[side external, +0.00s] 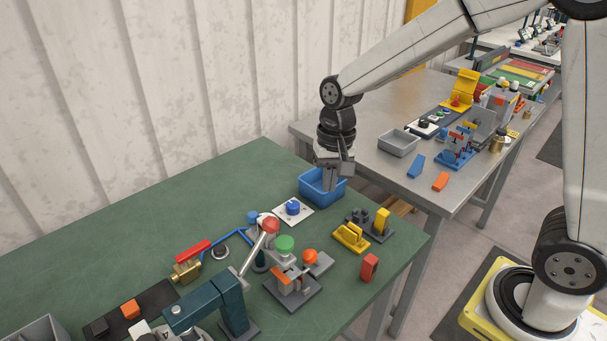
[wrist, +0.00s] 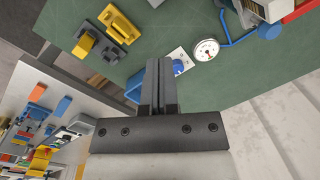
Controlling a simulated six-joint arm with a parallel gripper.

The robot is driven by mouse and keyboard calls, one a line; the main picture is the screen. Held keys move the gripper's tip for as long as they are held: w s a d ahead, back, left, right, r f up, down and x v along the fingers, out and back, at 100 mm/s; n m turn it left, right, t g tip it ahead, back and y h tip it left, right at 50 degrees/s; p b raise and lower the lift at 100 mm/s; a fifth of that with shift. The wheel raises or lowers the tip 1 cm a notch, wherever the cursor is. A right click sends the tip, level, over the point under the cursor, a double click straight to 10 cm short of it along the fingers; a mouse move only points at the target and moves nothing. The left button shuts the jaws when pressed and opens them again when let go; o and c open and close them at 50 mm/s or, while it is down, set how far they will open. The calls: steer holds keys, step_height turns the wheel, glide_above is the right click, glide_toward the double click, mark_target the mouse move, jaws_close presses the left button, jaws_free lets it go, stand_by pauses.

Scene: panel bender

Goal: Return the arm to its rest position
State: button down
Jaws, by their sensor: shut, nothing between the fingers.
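My gripper (side external: 334,178) is shut and empty. In the side external view it points down over the blue bin (side external: 318,190) near the back corner of the green table (side external: 150,205). I cannot tell exactly how high its fingertips are above the bin. In the wrist view the shut fingers of my gripper (wrist: 161,68) show side by side at the centre, and only a part of the blue bin (wrist: 134,88) shows beside them.
A white plate with a blue knob (side external: 293,208) lies left of the bin. A lever press (side external: 225,305), a green button station (side external: 288,270), yellow blocks (side external: 350,238) and a red block (side external: 369,266) stand nearer. A grey table (side external: 385,100) with several parts stands behind. A wall is on the left.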

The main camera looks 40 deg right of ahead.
steer(key=s+d+f+n+t, duration=0.1)
steer(key=s+d+f+n, duration=0.1)
steer(key=s, duration=0.3)
steer(key=s+d+f+n+t+h, duration=0.1)
steer(key=s+d+f+n, duration=0.2)
steer(key=s+n, duration=0.1)
steer(key=shift+s+t, duration=0.3)
steer(key=shift+s, duration=0.35)
steer(key=shift+r, duration=0.1)
